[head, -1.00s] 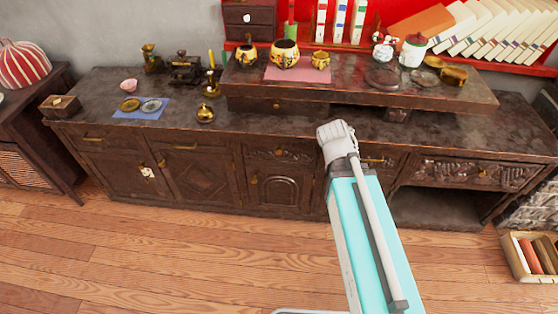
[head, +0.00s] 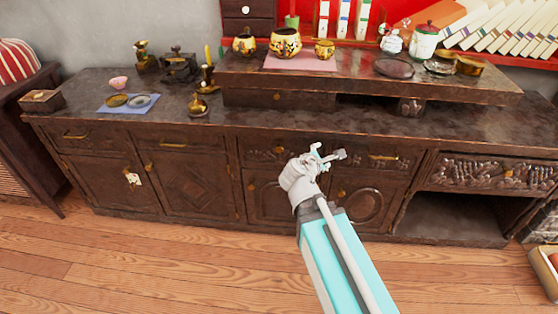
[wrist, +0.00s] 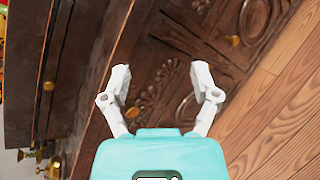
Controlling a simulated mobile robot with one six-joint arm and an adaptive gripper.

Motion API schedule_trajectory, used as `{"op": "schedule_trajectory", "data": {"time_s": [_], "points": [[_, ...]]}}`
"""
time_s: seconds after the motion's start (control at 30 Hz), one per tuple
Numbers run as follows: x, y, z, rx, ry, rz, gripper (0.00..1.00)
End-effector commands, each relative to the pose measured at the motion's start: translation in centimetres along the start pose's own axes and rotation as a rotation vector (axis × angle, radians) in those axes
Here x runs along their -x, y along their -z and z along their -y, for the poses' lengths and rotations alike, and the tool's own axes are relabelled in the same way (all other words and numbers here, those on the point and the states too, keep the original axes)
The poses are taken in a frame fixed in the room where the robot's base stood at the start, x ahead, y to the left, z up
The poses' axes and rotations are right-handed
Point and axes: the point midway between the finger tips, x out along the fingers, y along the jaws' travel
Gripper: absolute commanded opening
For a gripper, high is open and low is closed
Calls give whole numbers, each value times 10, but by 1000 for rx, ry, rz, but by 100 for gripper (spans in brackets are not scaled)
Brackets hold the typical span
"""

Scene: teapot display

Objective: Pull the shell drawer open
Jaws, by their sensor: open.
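A dark wooden drawer front with shell-like carving (head: 262,155) sits in the upper row of the cabinet, left of my gripper in the head view. A small brass knob (head: 279,150) is on it. The drawer looks shut. In the wrist view, a carved front (wrist: 160,75) lies between and beyond my fingers, with a brass knob (wrist: 133,112) by the left finger. My gripper (head: 328,155) is in front of the cabinet, fingers spread and empty; it also shows in the wrist view (wrist: 160,82). I cannot see it touching the knob.
The cabinet top (head: 150,110) juts out above the drawers. A wider carved drawer (head: 490,172) sits above an open recess. The wooden floor (head: 180,265) in front is clear.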

Motion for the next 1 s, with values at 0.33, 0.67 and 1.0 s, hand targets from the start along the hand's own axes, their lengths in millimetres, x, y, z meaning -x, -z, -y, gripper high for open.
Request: {"op": "schedule_trajectory", "data": {"time_s": [0.33,0.67,1.0], "points": [[1,73,1,376,-241,45,78],[15,138,0,719,-450,122,78],[26,167,-3,888,-549,174,78]]}}
